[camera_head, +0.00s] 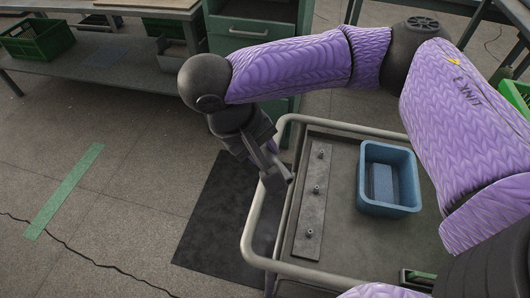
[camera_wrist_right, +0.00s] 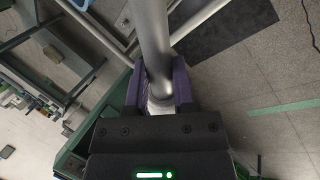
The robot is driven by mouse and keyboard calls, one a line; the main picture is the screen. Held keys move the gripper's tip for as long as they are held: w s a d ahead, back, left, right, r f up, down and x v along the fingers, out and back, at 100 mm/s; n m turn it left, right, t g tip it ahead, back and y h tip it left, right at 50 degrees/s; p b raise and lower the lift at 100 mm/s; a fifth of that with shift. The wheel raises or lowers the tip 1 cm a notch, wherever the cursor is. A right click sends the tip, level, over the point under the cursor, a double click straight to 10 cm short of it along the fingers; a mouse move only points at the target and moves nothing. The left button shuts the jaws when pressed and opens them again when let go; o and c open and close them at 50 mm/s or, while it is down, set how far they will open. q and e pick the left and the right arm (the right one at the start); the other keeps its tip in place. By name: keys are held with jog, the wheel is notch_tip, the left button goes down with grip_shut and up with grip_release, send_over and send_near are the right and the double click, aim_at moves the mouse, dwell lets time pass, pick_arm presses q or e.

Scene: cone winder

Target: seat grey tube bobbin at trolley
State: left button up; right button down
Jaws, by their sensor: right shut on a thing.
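My right gripper (camera_head: 278,178) reaches in from the right and hangs over the trolley's left rail, left of the peg strip. It is shut on the grey tube bobbin, seen between the purple fingers in the right wrist view (camera_wrist_right: 160,92). In the head view the bobbin is mostly hidden by the gripper, and its exact tilt is hard to tell. The trolley (camera_head: 336,232) has a grey tray inside a pale tubular rail. A flat strip (camera_head: 312,214) on its left side carries three short upright pegs, all bare. My left gripper is out of view.
A blue bin (camera_head: 388,208) stands on the trolley, right of the strip. A dark mat (camera_head: 212,222) lies on the floor to the left. A green drawer cabinet (camera_head: 252,30) and a bench with a green crate (camera_head: 38,40) stand behind.

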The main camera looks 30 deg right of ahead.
jog(key=w+d+f+n+h+b, duration=0.3)
jog(key=w+d+f+n+h, duration=0.3)
jog(key=w+d+n, duration=0.4)
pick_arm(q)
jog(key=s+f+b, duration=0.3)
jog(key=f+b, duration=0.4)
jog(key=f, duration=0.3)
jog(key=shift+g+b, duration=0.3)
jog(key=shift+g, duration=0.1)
pick_arm(e)
jog(key=d+f+n+t+h, duration=0.2)
jog(key=d+f+n+t, duration=0.1)
jog(key=d+n+t, duration=0.2)
jog(key=w+d+f+n+t+h, duration=0.1)
jog(key=d+f+n+t+h, duration=0.1)
jog(key=d+n+t, duration=0.3)
jog(key=d+f+n, duration=0.1)
jog(key=d+n, duration=0.2)
jog(key=d, duration=0.2)
jog(key=shift+w+d+f, duration=0.2)
jog(key=shift+w+f, duration=0.05)
jog(key=shift+f, duration=0.15)
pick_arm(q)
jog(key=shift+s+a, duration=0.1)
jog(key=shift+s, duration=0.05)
